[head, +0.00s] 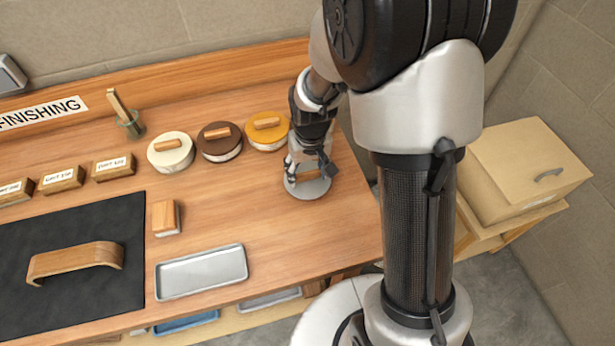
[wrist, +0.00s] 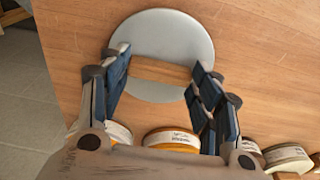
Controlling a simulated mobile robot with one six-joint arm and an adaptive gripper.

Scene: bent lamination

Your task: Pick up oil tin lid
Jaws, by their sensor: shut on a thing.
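A round grey lid (head: 312,189) with a wooden bar handle is under my gripper (head: 308,172) at the right part of the bench. In the wrist view the pale grey lid (wrist: 165,30) shows nearly whole, with its wooden handle (wrist: 161,72) spanning between the two fingers. My gripper (wrist: 161,66) is shut on this handle, one finger at each end. The fingers cover parts of the lid in the head view. I cannot tell whether the lid touches what is beneath it.
Cream (head: 171,153), brown (head: 220,141) and orange-lidded (head: 267,131) tins stand left of and behind my gripper. A metal tray (head: 202,271) lies near the front edge beside a black mat (head: 85,215). A tan cabinet (head: 525,165) stands right. Bench between tray and gripper is clear.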

